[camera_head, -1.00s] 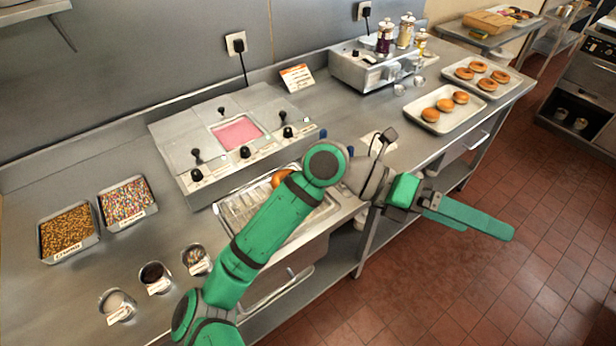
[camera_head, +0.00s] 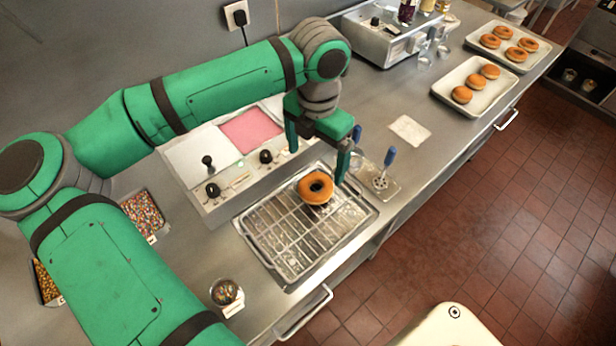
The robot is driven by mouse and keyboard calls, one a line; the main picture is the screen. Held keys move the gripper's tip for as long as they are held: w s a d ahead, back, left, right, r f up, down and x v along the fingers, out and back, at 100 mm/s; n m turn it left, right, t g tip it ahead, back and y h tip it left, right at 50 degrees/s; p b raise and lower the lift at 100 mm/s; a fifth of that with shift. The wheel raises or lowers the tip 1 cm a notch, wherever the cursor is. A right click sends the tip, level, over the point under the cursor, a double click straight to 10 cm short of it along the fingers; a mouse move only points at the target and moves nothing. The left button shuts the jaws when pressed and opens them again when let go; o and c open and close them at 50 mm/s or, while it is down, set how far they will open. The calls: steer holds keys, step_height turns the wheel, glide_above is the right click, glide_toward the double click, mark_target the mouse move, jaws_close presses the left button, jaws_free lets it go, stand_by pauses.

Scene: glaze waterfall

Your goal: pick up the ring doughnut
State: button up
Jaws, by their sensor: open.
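A golden-brown ring doughnut (camera_head: 315,188) with a dark hole lies on the wire rack tray (camera_head: 262,240) in front of the glazing unit. My gripper (camera_head: 318,165) points down, close to the doughnut, with its two green fingers apart, one to the left and one to the right. It appears to be above and just behind the doughnut; nothing shows between the fingers. Exact height over the rack is hard to tell. More ring doughnuts lie on the far tray (camera_head: 538,60) at the upper right.
The glazing unit with its pink basin (camera_head: 252,130) stands behind the rack. Two blue-handled tools (camera_head: 383,172) stand right of the rack. A nearer tray (camera_head: 440,92) holds round filled-looking buns. A sprinkle bin (camera_head: 143,213) and a small cup (camera_head: 226,292) are at left.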

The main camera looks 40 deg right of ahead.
glide_above(316, 183)
steer(key=s+a, duration=0.1)
steer(key=s, duration=0.1)
steer(key=f, duration=0.5)
steer(key=shift+w+f, duration=0.25)
step_height(316, 183, down, 4)
steer(key=shift+w+f, duration=0.25)
steer(key=shift+f, duration=0.25)
steer(key=shift+s+d, duration=0.15)
steer(key=shift+s, duration=0.05)
steer(key=shift+a, duration=0.25)
steer(key=c, duration=1.1)
